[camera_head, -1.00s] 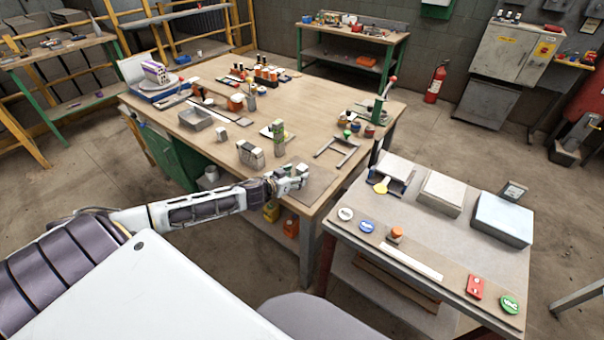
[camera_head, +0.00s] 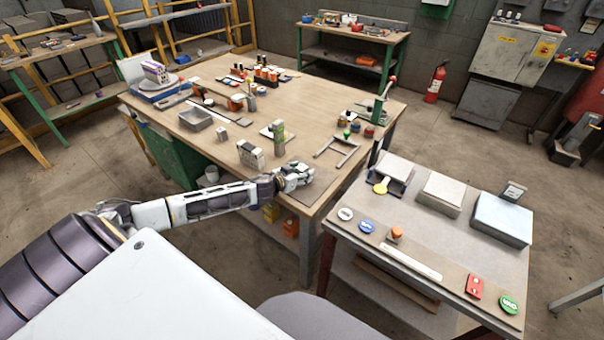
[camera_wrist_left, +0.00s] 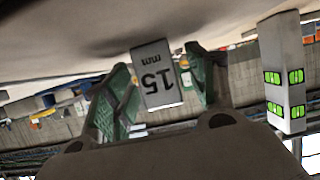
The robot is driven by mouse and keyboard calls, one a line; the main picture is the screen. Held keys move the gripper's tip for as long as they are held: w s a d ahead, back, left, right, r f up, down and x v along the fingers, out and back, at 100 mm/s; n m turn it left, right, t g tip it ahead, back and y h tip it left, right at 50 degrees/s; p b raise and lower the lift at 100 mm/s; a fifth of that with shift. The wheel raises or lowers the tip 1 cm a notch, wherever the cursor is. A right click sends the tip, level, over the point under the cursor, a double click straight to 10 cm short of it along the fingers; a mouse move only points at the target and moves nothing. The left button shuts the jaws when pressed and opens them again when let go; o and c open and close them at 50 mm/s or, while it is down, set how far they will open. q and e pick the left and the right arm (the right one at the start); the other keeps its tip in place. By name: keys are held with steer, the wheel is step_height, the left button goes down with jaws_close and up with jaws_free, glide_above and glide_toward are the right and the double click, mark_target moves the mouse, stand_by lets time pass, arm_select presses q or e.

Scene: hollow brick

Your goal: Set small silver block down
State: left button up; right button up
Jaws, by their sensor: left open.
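The small silver block (camera_wrist_left: 156,75), marked "15 mm", shows upside down in the left wrist view. It stands between the two green-padded fingers of my left gripper (camera_wrist_left: 160,88), with a visible gap on each side. The gripper is open around the block. The block's end meets the pale surface at the top of that view, which looks like the tabletop. In the head view my left gripper (camera_head: 296,176) is low over the near right corner of the wooden table (camera_head: 335,115). I cannot make out the block there. My right gripper is not in view.
A block with green squares (camera_wrist_left: 284,72) stands beside the gripper in the wrist view. In the head view, a pale block (camera_head: 250,154) and a tall block (camera_head: 279,137) stand left of the gripper. A metal frame (camera_head: 337,152) lies to its right, near a lower side table (camera_head: 405,222).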

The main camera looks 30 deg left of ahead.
arm_select(q)
steer(key=shift+w+f, duration=0.15)
steer(key=shift+w, duration=0.25)
steer(key=shift+c, duration=0.2)
jaws_close()
stand_by(0.3)
